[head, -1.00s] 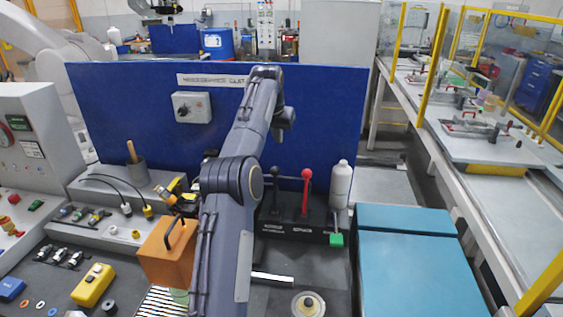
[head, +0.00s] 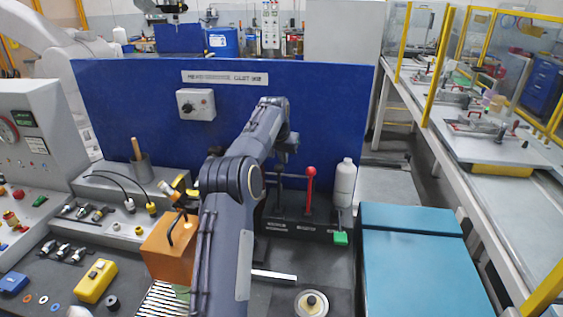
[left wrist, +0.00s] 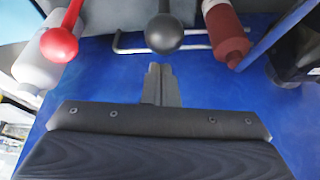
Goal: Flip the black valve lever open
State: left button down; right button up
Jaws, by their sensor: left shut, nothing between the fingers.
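The black valve lever shows in the left wrist view as a round black knob (left wrist: 164,33) just beyond my fingertips. In the head view my arm and gripper hide its upper part. My left gripper (left wrist: 160,72) is shut and empty, with a small gap in the picture between its tips and the knob; I cannot tell whether they touch. In the head view the left gripper (head: 287,150) hangs over the lever base, partly hidden by its own wrist. The red-knobbed lever (head: 310,172) stands upright beside it, and its red knob (left wrist: 60,45) shows at left in the wrist view.
A white bottle (head: 343,185) stands right of the red lever. A blue panel (head: 130,105) rises behind the levers. An orange block (head: 168,256) with a handle sits front left. A teal-topped box (head: 420,250) is at the right. A maroon cylinder (left wrist: 226,33) shows in the wrist view.

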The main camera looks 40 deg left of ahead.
pick_arm(q)
jog(key=shift+s+d, duration=0.25)
jog(key=shift+s, duration=0.5)
